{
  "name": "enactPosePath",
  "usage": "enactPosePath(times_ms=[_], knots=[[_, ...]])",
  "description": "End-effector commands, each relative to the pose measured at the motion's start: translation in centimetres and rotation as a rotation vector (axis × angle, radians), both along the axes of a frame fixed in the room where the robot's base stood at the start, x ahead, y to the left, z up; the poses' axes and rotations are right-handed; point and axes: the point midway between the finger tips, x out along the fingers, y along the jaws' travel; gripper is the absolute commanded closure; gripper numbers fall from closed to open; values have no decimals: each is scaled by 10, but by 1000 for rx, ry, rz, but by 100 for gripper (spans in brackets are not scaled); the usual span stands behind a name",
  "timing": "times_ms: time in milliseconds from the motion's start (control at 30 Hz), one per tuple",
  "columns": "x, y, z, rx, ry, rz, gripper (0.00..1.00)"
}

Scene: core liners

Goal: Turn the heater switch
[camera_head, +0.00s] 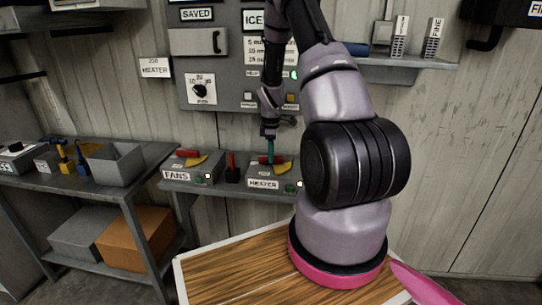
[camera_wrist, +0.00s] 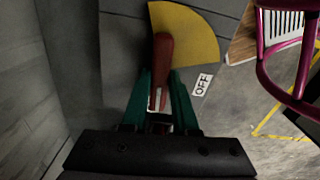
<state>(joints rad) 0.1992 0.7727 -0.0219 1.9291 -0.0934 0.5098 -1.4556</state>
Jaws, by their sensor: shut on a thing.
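The heater switch is a grey box (camera_head: 265,178) labelled HEATER, on the low shelf below the wall panel. Its red lever (camera_head: 265,160) and yellow sector plate (camera_head: 278,168) show on top. In the wrist view the red lever (camera_wrist: 163,58) lies over the yellow plate (camera_wrist: 200,38), its free end pointing up in the picture. An OFF label (camera_wrist: 202,85) is to its right, apart from the lever. My gripper (camera_head: 269,154) is above the box; in the wrist view its teal fingers (camera_wrist: 161,88) are shut on the lever from both sides. The fingers hide part of the lever's lower end.
A similar FANS switch box (camera_head: 190,168) stands to the left, with a small red-topped item (camera_head: 232,170) between the boxes. The grey wall panel (camera_head: 225,75) rises behind. A wooden table top (camera_head: 235,268) is in front. A magenta chair (camera_wrist: 275,75) shows in the wrist view.

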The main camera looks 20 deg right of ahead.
Motion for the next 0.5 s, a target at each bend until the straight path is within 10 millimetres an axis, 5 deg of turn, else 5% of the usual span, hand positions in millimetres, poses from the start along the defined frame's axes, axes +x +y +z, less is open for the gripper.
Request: enactPosePath(times_ms=[500], knots=[[1,-1,0,0,-3,453,100]])
